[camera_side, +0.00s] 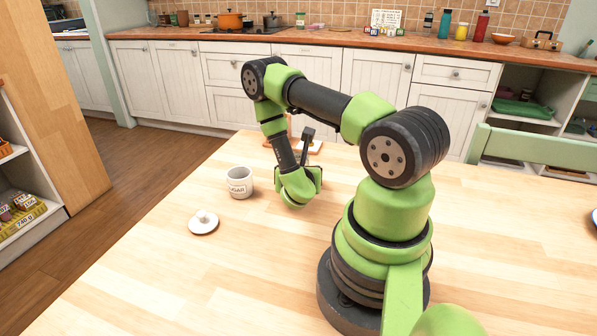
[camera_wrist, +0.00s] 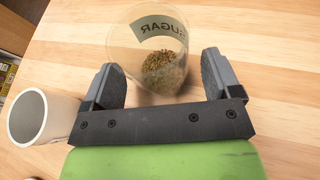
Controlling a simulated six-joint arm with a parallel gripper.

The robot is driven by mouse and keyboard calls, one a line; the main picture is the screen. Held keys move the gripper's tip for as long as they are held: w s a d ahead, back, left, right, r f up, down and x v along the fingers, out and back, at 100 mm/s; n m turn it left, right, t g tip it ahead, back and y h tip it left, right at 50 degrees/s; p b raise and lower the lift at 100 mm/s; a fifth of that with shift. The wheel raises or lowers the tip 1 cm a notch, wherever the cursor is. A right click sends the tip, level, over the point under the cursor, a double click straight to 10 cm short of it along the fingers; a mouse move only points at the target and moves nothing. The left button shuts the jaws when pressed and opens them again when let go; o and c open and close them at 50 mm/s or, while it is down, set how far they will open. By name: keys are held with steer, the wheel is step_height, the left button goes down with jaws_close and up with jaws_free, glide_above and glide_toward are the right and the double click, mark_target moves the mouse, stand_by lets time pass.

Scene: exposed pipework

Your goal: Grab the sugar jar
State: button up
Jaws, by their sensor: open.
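In the wrist view a clear sugar jar (camera_wrist: 158,72), with brown grains inside and its lettering reversed, stands just beyond and partly between my open fingers (camera_wrist: 161,62). I cannot tell if either finger touches it.
A white cup (camera_wrist: 40,117) stands left of the jar in the wrist view. A white lid-like disc with a knob (camera_side: 203,222) lies on the wooden table (camera_side: 170,280). A small white-and-orange item (camera_side: 314,146) is behind my gripper. The table's front middle is clear.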

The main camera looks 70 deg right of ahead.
steer(key=c, duration=1.1)
steer(key=shift+r, duration=0.1)
